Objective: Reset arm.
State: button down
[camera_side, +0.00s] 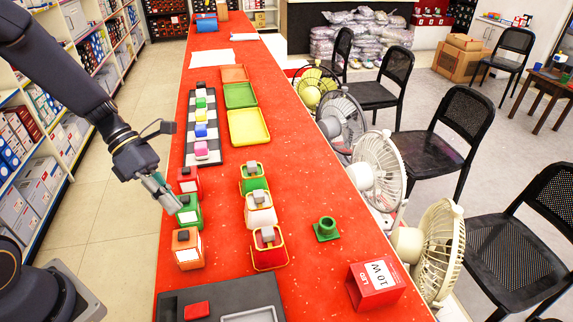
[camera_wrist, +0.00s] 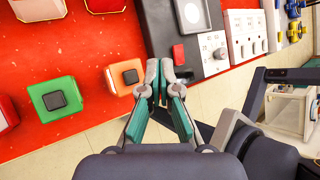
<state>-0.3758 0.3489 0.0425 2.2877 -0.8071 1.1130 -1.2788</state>
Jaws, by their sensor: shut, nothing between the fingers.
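My gripper (camera_side: 163,193) is at the left edge of the red-topped table in the side view, close to a green box (camera_side: 193,213) with a dark knob; I cannot tell whether they touch. In the wrist view my gripper (camera_wrist: 160,72) has its teal fingers drawn together with nothing held between them. The wrist view shows the fingertips beside an orange box (camera_wrist: 123,91) and near a black panel (camera_wrist: 158,33). The green box (camera_wrist: 66,113) is farther left in that view.
A red box (camera_side: 190,187) and the orange box (camera_side: 188,254) flank the green one. A second row includes a white box (camera_side: 262,217). A checkered board (camera_side: 190,157) carries coloured blocks. An LED carton (camera_side: 374,290) and fans (camera_side: 379,172) are at the right. Floor lies left.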

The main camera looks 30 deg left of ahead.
jog(key=s+d+r+m+t+y, duration=0.1)
jog(key=s+r+m+y, duration=0.1)
jog(key=r+m, duration=0.3)
jog(key=s+d+r+m+t+y, duration=0.1)
jog(key=s+d+r+m+y, duration=0.1)
jog(key=r+m, duration=0.35)
jog(key=s+a+r+m+t+y, duration=0.3)
jog(key=a+m+t+y, duration=0.1)
jog(key=m, duration=1.2)
jog(key=shift+a+r+y, duration=0.35)
jog(key=shift+a+y, duration=0.25)
jog(key=shift+a, duration=0.55)
